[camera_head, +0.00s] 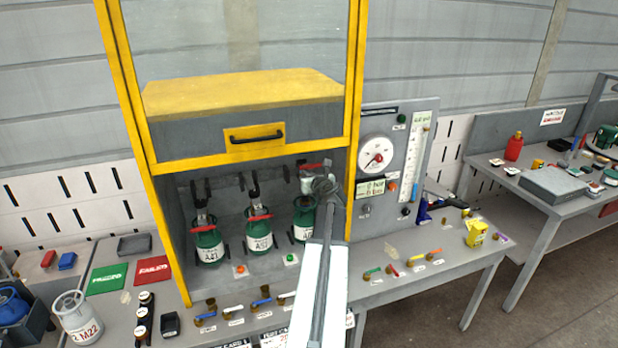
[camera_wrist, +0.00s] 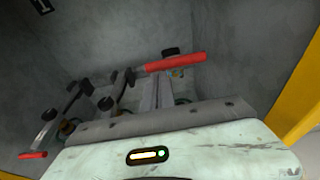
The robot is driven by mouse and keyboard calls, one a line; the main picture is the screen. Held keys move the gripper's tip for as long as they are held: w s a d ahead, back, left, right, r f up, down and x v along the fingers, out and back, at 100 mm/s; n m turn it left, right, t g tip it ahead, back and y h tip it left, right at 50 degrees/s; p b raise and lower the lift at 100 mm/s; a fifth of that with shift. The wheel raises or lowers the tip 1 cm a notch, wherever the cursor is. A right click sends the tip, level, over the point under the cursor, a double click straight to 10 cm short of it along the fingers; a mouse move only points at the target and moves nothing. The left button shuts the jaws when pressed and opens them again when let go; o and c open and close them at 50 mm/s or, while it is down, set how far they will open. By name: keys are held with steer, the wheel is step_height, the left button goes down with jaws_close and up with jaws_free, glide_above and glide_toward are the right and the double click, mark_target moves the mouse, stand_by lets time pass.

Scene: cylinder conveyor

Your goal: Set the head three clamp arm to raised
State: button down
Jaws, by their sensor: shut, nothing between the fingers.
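Three green cylinders stand in the yellow-framed cabinet, A41 (camera_head: 207,243), A51 (camera_head: 259,235) and a right one (camera_head: 303,220) that my arm partly hides. The red-handled clamp arm (camera_head: 312,166) at the right head sits higher than the red grips at the left and middle heads. In the wrist view a red grip (camera_wrist: 175,62) lies nearly level beyond my gripper, and another red grip (camera_wrist: 32,155) is lower left. My gripper (camera_head: 322,185) is shut and empty, in front of the right head, close below its red grip. I cannot tell whether they touch.
The yellow cabinet post (camera_head: 354,120) stands close to the right of my gripper. The lifted guard with a black handle (camera_head: 257,138) is above. A gauge panel (camera_head: 385,160) is to the right. Valves with coloured levers (camera_head: 262,302) line the bench front.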

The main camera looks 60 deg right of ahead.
steer(key=r, duration=0.1)
steer(key=d+r+p, duration=0.1)
steer(key=r, duration=0.1)
steer(key=shift+w+d+p, duration=0.15)
steer(key=shift+w+p, duration=0.05)
steer(key=shift+p, duration=0.1)
steer(key=shift+w+d+r+p, duration=0.25)
steer(key=shift+d+r+p, duration=0.1)
steer(key=shift+r+p, duration=0.2)
steer(key=shift+f, duration=0.1)
steer(key=p, duration=0.3)
glide_toward(308, 165)
step_height(308, 165, up, 4)
steer(key=s+a, duration=0.2)
steer(key=a, duration=0.1)
steer(key=shift+w+d+f, duration=0.1)
steer(key=shift+w+f, duration=0.1)
steer(key=shift+f, duration=0.15)
